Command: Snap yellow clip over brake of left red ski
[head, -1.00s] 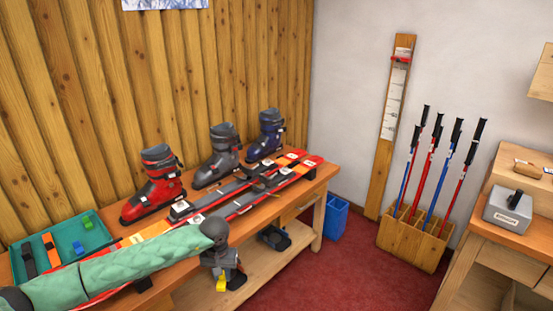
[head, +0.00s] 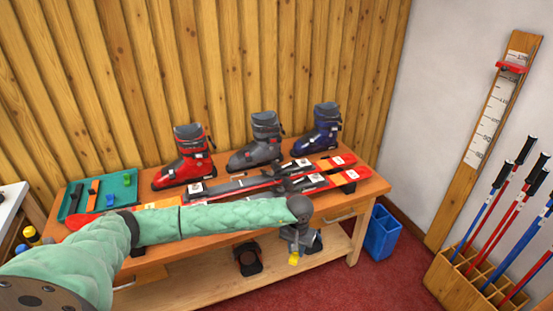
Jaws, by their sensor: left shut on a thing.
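Two red skis with orange and white parts lie side by side on the wooden bench (head: 372,187); the ski whose front runs to the right (head: 338,161) shows best. My left arm covers much of the skis' left part, so I cannot make out the brake of the left ski. My left gripper (head: 294,256) points down in front of the bench's front edge, below the top. It is shut on a small yellow clip (head: 293,259) at its fingertips, apart from the skis. My right gripper is not in view.
A red boot (head: 184,160), a grey boot (head: 258,146) and a blue boot (head: 322,133) stand along the back. A teal tray (head: 127,181) with small clips and tools is at the left. A blue bin (head: 382,236) stands on the floor, right of the bench.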

